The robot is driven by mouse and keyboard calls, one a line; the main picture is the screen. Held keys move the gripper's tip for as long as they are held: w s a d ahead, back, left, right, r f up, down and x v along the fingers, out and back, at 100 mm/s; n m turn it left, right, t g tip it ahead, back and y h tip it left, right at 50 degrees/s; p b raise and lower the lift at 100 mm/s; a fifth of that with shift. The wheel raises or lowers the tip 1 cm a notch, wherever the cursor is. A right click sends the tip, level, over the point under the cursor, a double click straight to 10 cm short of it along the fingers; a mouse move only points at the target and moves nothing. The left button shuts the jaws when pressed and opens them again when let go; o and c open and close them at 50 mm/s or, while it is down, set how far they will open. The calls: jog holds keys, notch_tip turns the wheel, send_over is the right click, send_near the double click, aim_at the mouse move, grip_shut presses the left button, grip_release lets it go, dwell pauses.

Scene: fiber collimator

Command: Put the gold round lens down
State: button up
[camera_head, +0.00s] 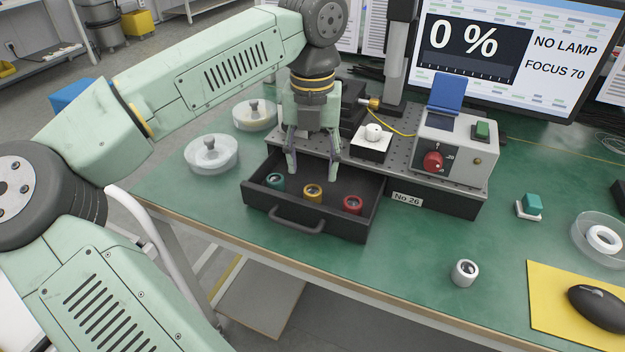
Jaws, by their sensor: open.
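The gold round lens (313,193) sits in the open black drawer (265,207), between a green round lens (275,181) on its left and a red round lens (352,204) on its right. My gripper (313,172) points down over the drawer, just behind and above the gold lens. Its two fingers are spread apart, with nothing seen between them. The gold lens looks clear of both fingers. The exact height of the fingertips above the drawer floor is hard to tell.
Behind the drawer stands a perforated metal plate (400,170) with a control box (455,150) and red knob. Two lidded glass dishes (211,153) stand left. A white-rimmed cylinder (464,272) stands at the front right. The green table (400,270) is clear before the drawer.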

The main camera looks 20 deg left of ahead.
aim_at(312, 189)
notch_tip(312, 189, up, 6)
jog(key=shift+c, duration=0.3)
dwell(1.2)
